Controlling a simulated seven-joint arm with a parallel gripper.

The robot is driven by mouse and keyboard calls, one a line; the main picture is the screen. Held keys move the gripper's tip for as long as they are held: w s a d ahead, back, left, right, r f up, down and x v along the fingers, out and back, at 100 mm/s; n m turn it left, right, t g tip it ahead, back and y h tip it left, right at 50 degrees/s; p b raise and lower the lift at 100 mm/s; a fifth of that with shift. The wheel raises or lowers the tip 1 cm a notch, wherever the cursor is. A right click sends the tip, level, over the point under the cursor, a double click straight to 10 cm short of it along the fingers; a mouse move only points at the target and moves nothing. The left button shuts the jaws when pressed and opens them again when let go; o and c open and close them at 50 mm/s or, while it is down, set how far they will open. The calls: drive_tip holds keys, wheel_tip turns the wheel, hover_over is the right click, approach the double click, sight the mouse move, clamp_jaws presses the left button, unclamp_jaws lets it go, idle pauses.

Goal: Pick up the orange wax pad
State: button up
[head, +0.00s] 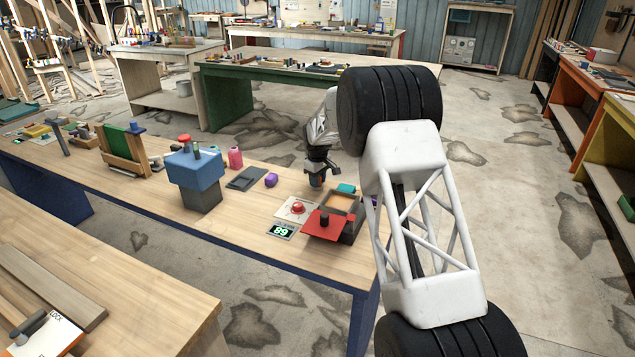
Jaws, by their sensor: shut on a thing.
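My gripper (317,179) points down above the right end of the long blue-legged table, just left of and behind a dark open box (352,229). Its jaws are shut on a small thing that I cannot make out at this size. An orange-tan flat surface (338,203) shows inside the box; I cannot tell whether it is the wax pad or the box's floor. No other clearly orange pad can be told apart on the table.
A red plate (325,224) with a black knob lies at the box's front.

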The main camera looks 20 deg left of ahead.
wheel_tip(320, 180, up, 10)
drive_tip(key=shift+f, duration=0.1)
idle(0.5)
idle(0.4)
drive_tip(key=o, duration=0.3)
drive_tip(key=shift+c, duration=1.1)
